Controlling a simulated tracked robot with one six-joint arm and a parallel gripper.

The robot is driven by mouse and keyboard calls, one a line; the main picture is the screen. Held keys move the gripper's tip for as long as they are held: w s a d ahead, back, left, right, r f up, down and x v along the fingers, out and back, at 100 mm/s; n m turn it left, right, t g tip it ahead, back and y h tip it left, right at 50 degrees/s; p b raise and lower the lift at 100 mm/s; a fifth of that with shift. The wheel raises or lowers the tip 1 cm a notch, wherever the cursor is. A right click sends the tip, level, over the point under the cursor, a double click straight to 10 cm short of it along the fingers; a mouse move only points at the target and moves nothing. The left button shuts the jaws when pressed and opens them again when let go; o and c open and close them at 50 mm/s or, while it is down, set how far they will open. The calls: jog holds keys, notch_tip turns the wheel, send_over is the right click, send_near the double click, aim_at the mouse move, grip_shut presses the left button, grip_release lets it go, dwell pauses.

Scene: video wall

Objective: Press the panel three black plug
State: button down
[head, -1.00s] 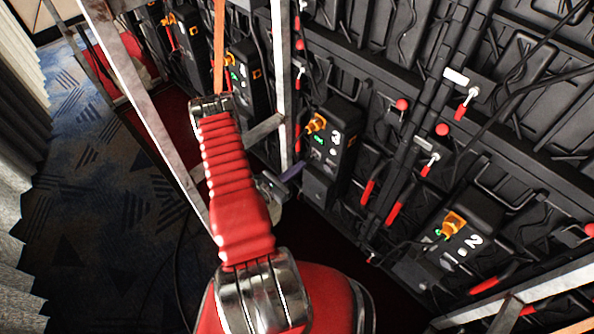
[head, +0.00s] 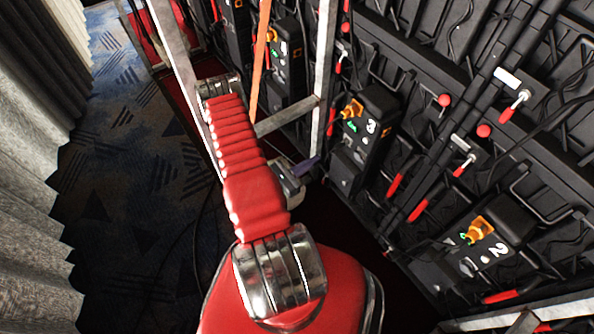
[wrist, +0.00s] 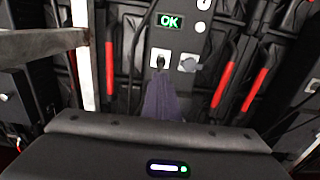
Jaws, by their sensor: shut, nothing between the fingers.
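Panel three is a black box (head: 368,125) marked with a white 3, with an orange connector on its upper part. In the wrist view it is the grey-black panel face (wrist: 175,40) with a green OK display. Below the display sit a black plug (wrist: 159,58) on the left and a grey round connector (wrist: 189,63) on the right. My gripper (head: 309,167) has purplish fingers, shut and empty, left of and below panel three in the head view. In the wrist view the fingertips (wrist: 161,78) appear just below the black plug; whether they touch it I cannot tell.
A metal frame post (head: 325,75) and crossbar stand close to my arm, left of panel three. Panel two (head: 490,235) is at lower right. Red-handled levers (head: 465,165) and loose cables hang on the wall. Patterned carpet (head: 125,190) lies open at left.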

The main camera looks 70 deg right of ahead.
jog(key=v, duration=0.6)
jog(key=shift+w+a, duration=0.2)
jog(key=shift+a, duration=0.1)
dwell(0.6)
